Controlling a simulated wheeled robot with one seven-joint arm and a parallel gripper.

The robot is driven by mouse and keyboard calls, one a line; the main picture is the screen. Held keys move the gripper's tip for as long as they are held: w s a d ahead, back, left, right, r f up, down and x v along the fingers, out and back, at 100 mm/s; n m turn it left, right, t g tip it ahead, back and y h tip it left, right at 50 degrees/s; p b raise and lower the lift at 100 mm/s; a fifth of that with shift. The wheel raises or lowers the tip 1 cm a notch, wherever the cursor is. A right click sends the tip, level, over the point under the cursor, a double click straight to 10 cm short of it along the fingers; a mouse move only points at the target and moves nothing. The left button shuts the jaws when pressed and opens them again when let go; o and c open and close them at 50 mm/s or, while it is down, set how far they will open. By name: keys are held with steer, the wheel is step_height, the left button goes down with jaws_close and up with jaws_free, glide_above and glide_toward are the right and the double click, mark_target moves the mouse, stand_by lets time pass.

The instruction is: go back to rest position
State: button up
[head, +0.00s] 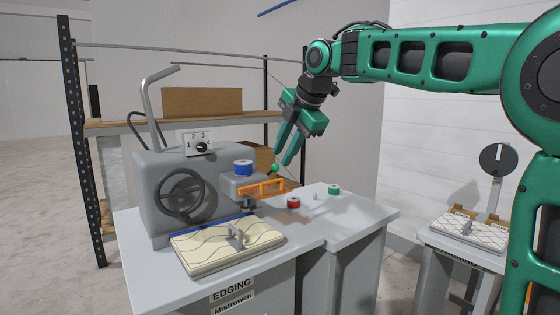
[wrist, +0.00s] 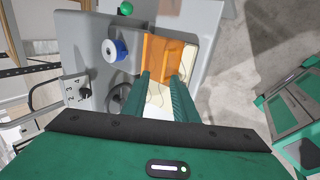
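My gripper (head: 283,157) hangs in the air above the grey machine (head: 148,185), fingers pointing down and slightly left. In the wrist view, the two green fingers (wrist: 161,78) stand apart with a gap between them. Nothing is held in the gap. An orange guard (wrist: 161,48) on the machine lies beyond the fingertips, and it also shows in the head view (head: 262,188). My arm reaches in from the right at the top of the head view, with the gripper below its wrist.
A green ball knob (head: 275,168) is close to the fingertips in the head view. A blue spool (head: 243,168) sits on the machine. Red (head: 293,203) and green (head: 334,190) spools stand on the table (head: 365,222). A quilted pad (head: 205,252) lies in front. Shelving (head: 70,130) stands behind.

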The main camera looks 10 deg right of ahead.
steer(key=s+d+f+m+g+h, duration=0.2)
steer(key=s+d+f+m+g, duration=0.1)
steer(key=s+d+f+m, duration=1.35)
steer(key=s+d+f+m+g, duration=0.1)
steer(key=s+f+m, duration=0.5)
steer(key=s, duration=0.6)
steer(key=s+d+f+m+g, duration=0.2)
steer(key=s+d+f+m, duration=0.2)
steer(key=s, duration=0.8)
step_height(320, 180, down, 3)
steer(key=shift+s+f+m, duration=0.1)
steer(key=shift+s+m, duration=0.05)
steer(key=shift+m, duration=1.1)
steer(key=shift+w+d+f+h, duration=0.15)
steer(key=shift+w+h, duration=0.15)
steer(key=shift+w, duration=0.35)
